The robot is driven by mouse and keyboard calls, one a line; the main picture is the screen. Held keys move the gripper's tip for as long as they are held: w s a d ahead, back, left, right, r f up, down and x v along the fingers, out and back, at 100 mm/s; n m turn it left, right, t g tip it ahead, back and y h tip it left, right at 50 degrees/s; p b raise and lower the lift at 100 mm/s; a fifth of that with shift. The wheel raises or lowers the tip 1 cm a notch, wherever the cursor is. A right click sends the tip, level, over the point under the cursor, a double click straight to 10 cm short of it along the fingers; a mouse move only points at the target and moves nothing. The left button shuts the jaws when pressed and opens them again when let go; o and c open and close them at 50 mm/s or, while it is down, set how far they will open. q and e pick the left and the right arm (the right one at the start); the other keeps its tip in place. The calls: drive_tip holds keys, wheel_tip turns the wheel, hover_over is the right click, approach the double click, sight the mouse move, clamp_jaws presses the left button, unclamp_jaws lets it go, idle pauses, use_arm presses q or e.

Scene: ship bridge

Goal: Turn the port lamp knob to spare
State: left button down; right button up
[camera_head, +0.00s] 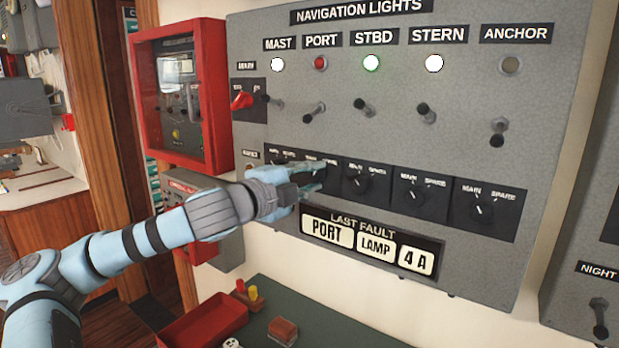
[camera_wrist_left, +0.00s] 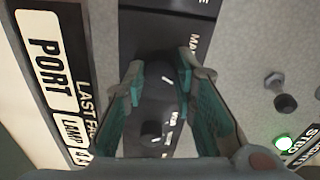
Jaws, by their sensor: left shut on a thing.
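The port lamp knob is the dark rotary knob in the second column of the grey NAVIGATION LIGHTS panel (camera_head: 460,110). My left gripper (camera_head: 314,181) reaches it from the left and largely hides it in the head view. In the left wrist view the gripper's teal-padded fingers (camera_wrist_left: 160,88) are closed on both sides of the dark port lamp knob (camera_wrist_left: 158,75). I cannot read for certain where its pointer stands. The port lamp (camera_head: 320,63) is red. My right gripper is not in view.
The starboard knob (camera_head: 357,181) is close to the right of my fingers. Toggle switches, such as the port one (camera_head: 315,112), stick out above. The LAST FAULT plate (camera_head: 370,243) reads PORT, LAMP, 4 A. A red-framed box (camera_head: 222,95) is left; a red tray (camera_head: 205,322) is below.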

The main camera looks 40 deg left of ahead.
use_arm(q)
drive_tip(key=shift+d+f+m, duration=0.1)
drive_tip(key=shift+f+m, duration=0.1)
drive_tip(key=shift+m, duration=0.5)
drive_tip(key=c, duration=1.3)
unclamp_jaws()
drive_tip(key=shift+r, duration=0.1)
drive_tip(key=shift+w, duration=0.15)
drive_tip(key=shift+r, duration=0.1)
